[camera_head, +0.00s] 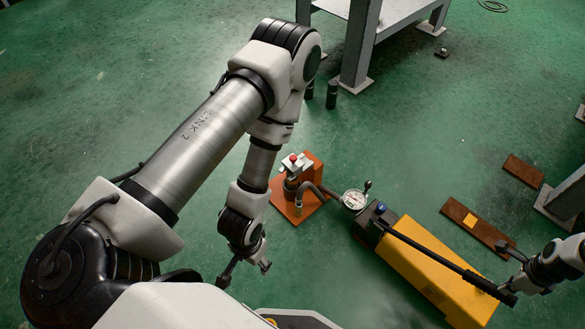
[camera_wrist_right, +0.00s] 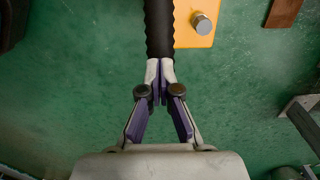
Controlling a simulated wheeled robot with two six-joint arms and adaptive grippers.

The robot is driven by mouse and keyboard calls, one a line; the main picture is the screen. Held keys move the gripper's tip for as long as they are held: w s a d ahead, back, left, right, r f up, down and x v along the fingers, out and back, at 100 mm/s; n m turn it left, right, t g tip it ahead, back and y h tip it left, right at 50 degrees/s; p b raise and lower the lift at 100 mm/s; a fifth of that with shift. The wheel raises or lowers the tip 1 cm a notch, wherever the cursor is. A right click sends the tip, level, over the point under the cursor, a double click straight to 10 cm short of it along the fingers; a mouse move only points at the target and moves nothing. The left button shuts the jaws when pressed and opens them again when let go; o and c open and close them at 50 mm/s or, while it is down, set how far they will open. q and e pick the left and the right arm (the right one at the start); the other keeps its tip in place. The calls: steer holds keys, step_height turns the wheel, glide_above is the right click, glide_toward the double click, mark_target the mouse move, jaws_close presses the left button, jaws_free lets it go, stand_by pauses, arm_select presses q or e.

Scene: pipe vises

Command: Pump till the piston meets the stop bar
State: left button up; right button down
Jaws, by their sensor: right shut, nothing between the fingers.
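The yellow hand pump (camera_head: 425,262) lies on the green floor with its long black lever (camera_head: 440,259) above it. The lever's black grip (camera_wrist_right: 159,28) shows at the top of the right wrist view. My right gripper (camera_wrist_right: 160,72) is shut and empty, its fingertips at the end of the grip, which is not between them; contact is unclear. The piston unit (camera_head: 293,170), with a red top and a light bar, stands on an orange base (camera_head: 284,205). The gap between piston and stop bar is too small to judge. My left gripper (camera_head: 246,272) appears open and empty, away from the pump.
A dial gauge (camera_head: 354,200) and hose (camera_head: 318,191) lie between the piston unit and pump. Brown plates (camera_head: 474,222) lie right of the pump. A grey stand (camera_head: 361,45) is behind, with dark cylinders (camera_head: 332,94) near its leg. The floor around is mostly clear.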

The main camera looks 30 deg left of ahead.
mark_target(500, 297)
steer(key=shift+f, duration=0.1)
steer(key=shift+s+d+f+b, duration=0.1)
steer(key=shift+d+f+b, duration=0.15)
steer(key=shift+f+b, duration=0.5)
steer(key=shift+d+f+b, duration=0.2)
steer(key=shift+f+b, duration=0.1)
steer(key=shift+f, duration=0.8)
steer(key=shift+s+d+f+b, duration=0.1)
steer(key=shift+d+f+b, duration=0.15)
steer(key=shift+f+b, duration=0.5)
steer(key=shift+f, duration=0.25)
steer(key=f+b, duration=0.1)
steer(key=f, duration=0.1)
steer(key=d+f+b, duration=0.1)
steer(key=f, duration=0.1)
steer(key=shift+s+f, duration=0.1)
steer(key=shift+f, duration=0.15)
steer(key=shift+d+f+b, duration=0.15)
steer(key=shift+f+b, duration=0.75)
steer(key=shift+f, duration=0.3)
steer(key=shift+d+f+b, duration=0.1)
steer(key=shift+f+b, duration=0.75)
steer(key=shift+f, duration=0.3)
steer(key=shift+r, duration=0.1)
steer(key=shift+s, duration=0.1)
